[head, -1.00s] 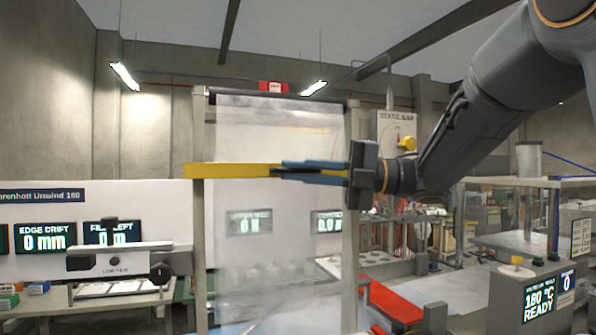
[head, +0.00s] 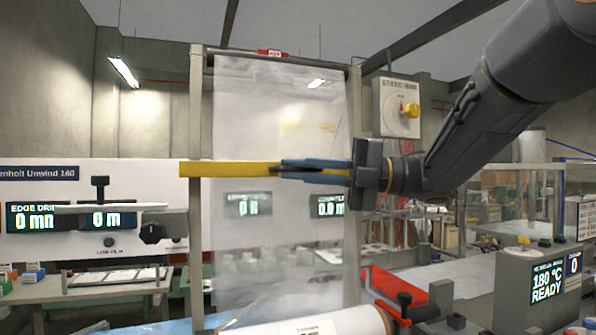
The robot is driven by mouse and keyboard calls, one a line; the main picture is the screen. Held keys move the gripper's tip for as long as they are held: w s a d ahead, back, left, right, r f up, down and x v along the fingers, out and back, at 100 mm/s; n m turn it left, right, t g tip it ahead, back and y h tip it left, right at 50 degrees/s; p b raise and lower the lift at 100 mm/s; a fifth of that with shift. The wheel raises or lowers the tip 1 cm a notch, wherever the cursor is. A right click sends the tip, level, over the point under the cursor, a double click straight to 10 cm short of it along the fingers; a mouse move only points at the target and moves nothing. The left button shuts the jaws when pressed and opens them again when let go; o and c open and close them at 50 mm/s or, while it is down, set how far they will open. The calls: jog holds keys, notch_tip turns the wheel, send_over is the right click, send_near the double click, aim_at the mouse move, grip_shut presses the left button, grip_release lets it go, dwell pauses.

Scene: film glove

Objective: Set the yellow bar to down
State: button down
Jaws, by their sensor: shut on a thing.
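The yellow bar (head: 228,169) runs level across the front of the hanging clear film (head: 275,110), between the two upright posts of a frame. Its left end reaches past the left post. My gripper (head: 285,170) comes in from the right, and its blue fingers are shut on the bar's right part. The fingers and gripper body hide the bar's right end.
A white film roll (head: 330,320) lies below the film. A console reading 180 °C READY (head: 535,285) stands at right. The Unwind panel (head: 95,200) with displays is at left.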

jog(key=shift+f+b, duration=1.15)
jog(key=shift+f, duration=0.4)
jog(key=c, duration=1.8)
grip_release()
jog(key=shift+f, duration=0.1)
jog(key=shift+c, duration=0.2)
jog(key=d+b, duration=0.2)
jog(key=d, duration=0.5)
jog(key=shift+s+d+f, duration=0.15)
jog(key=shift+s+d, duration=0.25)
